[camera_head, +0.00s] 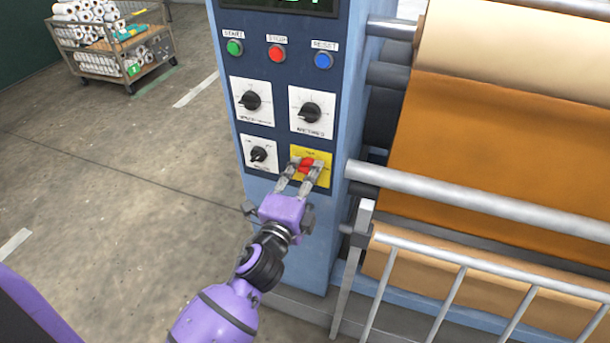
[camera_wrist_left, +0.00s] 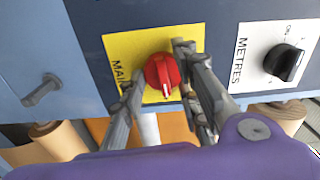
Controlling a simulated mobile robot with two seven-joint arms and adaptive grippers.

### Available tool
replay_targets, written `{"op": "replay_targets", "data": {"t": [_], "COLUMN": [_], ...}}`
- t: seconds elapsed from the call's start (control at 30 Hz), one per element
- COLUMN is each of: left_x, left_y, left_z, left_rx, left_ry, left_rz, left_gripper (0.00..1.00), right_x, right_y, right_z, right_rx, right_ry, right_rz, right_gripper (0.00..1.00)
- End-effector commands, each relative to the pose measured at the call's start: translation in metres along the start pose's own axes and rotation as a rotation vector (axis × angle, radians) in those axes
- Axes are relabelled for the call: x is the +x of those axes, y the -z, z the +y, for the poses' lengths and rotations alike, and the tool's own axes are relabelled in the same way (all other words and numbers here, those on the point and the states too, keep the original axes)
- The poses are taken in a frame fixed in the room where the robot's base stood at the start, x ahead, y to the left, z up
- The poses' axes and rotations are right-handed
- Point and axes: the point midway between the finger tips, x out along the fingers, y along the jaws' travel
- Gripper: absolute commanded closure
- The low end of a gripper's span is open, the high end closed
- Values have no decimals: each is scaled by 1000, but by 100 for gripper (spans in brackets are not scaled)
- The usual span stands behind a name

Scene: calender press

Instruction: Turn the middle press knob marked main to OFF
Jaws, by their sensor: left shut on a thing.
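The red main knob (camera_head: 306,165) sits on a yellow plate (camera_head: 325,178) at the lower right of the press panel. In the left wrist view the red knob (camera_wrist_left: 162,73) stands on the yellow plate (camera_wrist_left: 122,46), whose word MAIN is partly covered by a finger. A white mark on the knob points toward the bottom of that view. My left gripper (camera_head: 307,168) reaches up from below, with one finger on each side of the knob, shut on it. In the left wrist view the fingers (camera_wrist_left: 160,85) flank the knob. My right gripper is not in view.
A black METRES knob (camera_wrist_left: 284,62) is beside the yellow plate; other black knobs (camera_head: 250,101) sit on white plates. Green, red and blue buttons (camera_head: 277,54) are above. Rollers and a rail (camera_head: 480,205) stand right of the panel.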

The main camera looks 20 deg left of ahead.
Motion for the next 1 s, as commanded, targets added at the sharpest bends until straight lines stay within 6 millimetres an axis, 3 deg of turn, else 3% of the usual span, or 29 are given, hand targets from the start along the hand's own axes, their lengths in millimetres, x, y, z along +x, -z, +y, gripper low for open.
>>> {"op": "replay_targets", "data": {"t": [0.43, 1.0], "left_x": [-2, -2], "left_y": [2, 7], "left_z": [7, 5], "left_rx": [-395, -938], "left_ry": [-16, -16], "left_rz": [-9, -10], "left_gripper": [96, 96], "right_x": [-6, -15], "right_y": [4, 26], "right_z": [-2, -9], "right_rx": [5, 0], "right_ry": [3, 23], "right_rz": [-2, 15], "right_gripper": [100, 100]}}
